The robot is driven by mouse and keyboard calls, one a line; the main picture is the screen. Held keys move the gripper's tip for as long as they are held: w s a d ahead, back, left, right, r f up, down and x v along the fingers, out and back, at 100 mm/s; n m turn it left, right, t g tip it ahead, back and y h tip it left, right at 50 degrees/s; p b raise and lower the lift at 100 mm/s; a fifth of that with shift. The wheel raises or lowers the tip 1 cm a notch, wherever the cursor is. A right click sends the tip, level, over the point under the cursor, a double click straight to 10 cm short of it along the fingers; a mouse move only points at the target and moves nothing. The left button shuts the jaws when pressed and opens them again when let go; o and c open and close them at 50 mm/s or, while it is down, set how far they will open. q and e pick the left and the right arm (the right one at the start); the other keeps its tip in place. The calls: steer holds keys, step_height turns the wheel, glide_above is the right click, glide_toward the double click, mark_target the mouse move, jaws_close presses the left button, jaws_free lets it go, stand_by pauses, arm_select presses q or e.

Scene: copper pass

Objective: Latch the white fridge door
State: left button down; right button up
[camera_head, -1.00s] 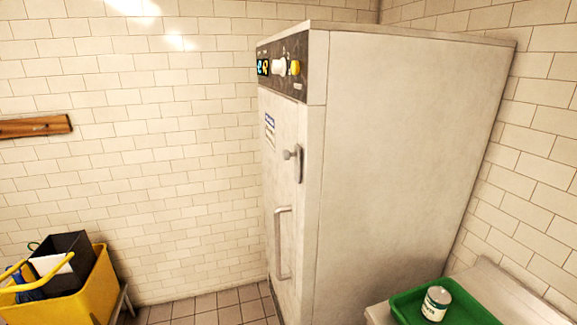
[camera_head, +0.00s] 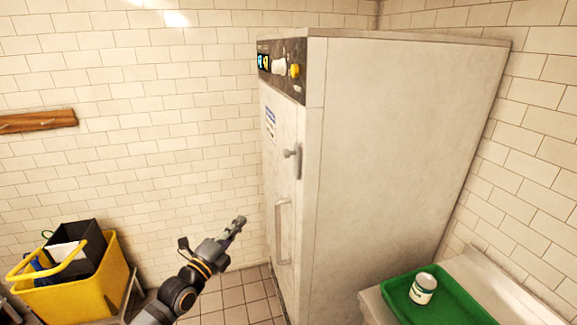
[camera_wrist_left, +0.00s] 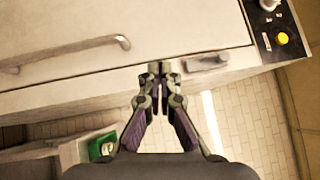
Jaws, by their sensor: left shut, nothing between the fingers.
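The white fridge (camera_head: 400,150) stands tall against the tiled wall. Its door (camera_head: 280,185) faces left and looks about flush with the frame. A grey latch (camera_head: 296,161) with a short knob sits on the door's near edge, its plate upright. It also shows in the left wrist view (camera_wrist_left: 207,62). A bar handle (camera_head: 282,230) is below it, also seen in the left wrist view (camera_wrist_left: 65,53). My left gripper (camera_head: 238,226) is shut and empty, in front of the door and apart from it in the head view. My right gripper is out of view.
A counter (camera_head: 375,302) with a green tray (camera_head: 455,300) and a white can (camera_head: 423,288) stands at the right front. A yellow bucket (camera_head: 85,298) holding a dark box is at left. The tiled floor between bucket and fridge is open.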

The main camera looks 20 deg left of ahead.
arm_select(q)
steer(key=s+d+r+m+h, duration=0.2)
steer(key=d+r+m+h, duration=0.2)
steer(key=d+r, duration=0.3)
step_height(320, 180, up, 3)
steer(key=shift+s+d+r+m, duration=0.2)
steer(key=shift+s+m, duration=0.15)
steer(key=shift+m, duration=0.45)
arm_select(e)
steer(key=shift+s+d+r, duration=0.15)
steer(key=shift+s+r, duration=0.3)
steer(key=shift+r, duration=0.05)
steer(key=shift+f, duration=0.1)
arm_select(q)
steer(key=b, duration=0.8)
glide_toward(294, 154)
steer(key=w+d, duration=0.1)
steer(key=d, duration=0.2)
steer(key=w, duration=0.1)
steer(key=w+a, duration=0.1)
steer(key=w+r, duration=0.1)
steer(key=shift+a, duration=0.25)
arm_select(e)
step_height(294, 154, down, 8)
